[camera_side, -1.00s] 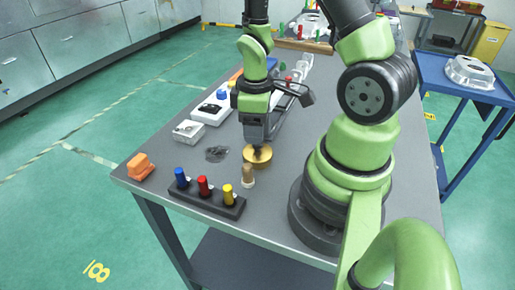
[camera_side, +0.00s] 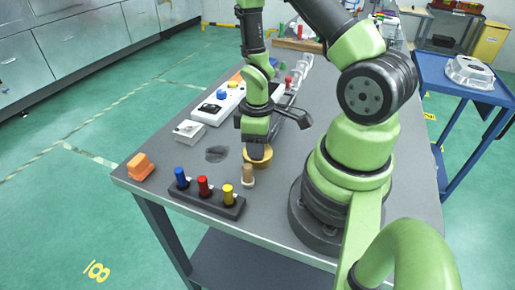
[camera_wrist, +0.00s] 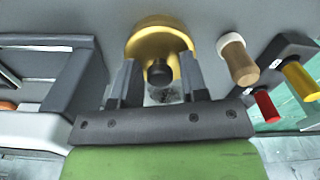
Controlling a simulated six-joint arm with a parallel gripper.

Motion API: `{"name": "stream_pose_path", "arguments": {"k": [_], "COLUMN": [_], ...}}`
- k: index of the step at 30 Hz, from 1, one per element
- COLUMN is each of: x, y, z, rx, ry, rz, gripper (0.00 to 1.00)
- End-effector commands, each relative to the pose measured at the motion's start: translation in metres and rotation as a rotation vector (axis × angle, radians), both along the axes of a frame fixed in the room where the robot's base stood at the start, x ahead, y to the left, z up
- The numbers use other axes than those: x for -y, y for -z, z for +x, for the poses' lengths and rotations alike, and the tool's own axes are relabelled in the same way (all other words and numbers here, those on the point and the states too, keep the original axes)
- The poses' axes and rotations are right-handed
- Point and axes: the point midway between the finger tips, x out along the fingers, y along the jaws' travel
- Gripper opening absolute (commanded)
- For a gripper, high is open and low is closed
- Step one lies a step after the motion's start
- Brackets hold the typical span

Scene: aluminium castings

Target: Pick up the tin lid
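The tin lid (camera_side: 260,164) is a round gold disc lying on the grey table. It also shows in the wrist view (camera_wrist: 163,40), with a black knob (camera_wrist: 159,73) on it. My gripper (camera_side: 257,143) is low over the lid and hides the knob in the side view. In the wrist view my gripper (camera_wrist: 157,85) is open, with one finger on each side of the knob and a gap on both sides. I cannot tell how far the fingertips are above the lid.
A tan and white peg (camera_side: 248,175) stands close beside the lid. A black block with blue, red and yellow pegs (camera_side: 205,198) is in front. An orange block (camera_side: 140,167), a white box (camera_side: 188,131) and a dark wire-like patch (camera_side: 216,153) lie to the left.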

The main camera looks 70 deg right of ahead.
Motion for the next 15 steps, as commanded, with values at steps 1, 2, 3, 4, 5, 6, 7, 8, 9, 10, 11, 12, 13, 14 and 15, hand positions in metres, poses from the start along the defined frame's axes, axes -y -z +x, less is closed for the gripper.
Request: {"name": "stream_pose_path", "arguments": {"k": [1,2,3,4,5,6,7,8,9,10,11,12,13,14,15], "x": [-0.0003,-0.0004,-0.0004,-0.0003,-0.0003,-0.0003,-0.0004,-0.0004,-0.0004,-0.0005,-0.0005,-0.0005,-0.0006,-0.0005,-0.0005], "y": [0.0007,0.0008,0.0009,0.0009,0.0009,0.001,0.0011,0.0012,0.0013,0.0014,0.0014,0.0015,0.0016,0.0016,0.0017], "z": [-0.0002,-0.0002,-0.0002,-0.0003,-0.0003,-0.0003,-0.0003,-0.0003,-0.0004,-0.0005,-0.0005,-0.0006,-0.0007,-0.0008,-0.0008], "rx": [-0.001,-0.001,-0.002,-0.002,-0.002,-0.002,-0.002,-0.002,-0.002,-0.003,-0.003,-0.004,-0.004,-0.005,-0.005], "ry": [-0.002,-0.002,-0.002,-0.002,-0.002,-0.002,-0.002,-0.002,-0.002,-0.002,-0.002,-0.002,-0.002,-0.002,-0.002], "rz": [0.001,0.001,0.0,0.0,0.001,0.001,0.001,0.001,0.001,0.001,0.001,0.002,0.002,0.002,0.002], "gripper": [0.17,0.16,0.16,0.15,0.15,0.13,0.12,0.11,0.1,0.1,0.09,0.09,0.09,0.09,0.09]}}
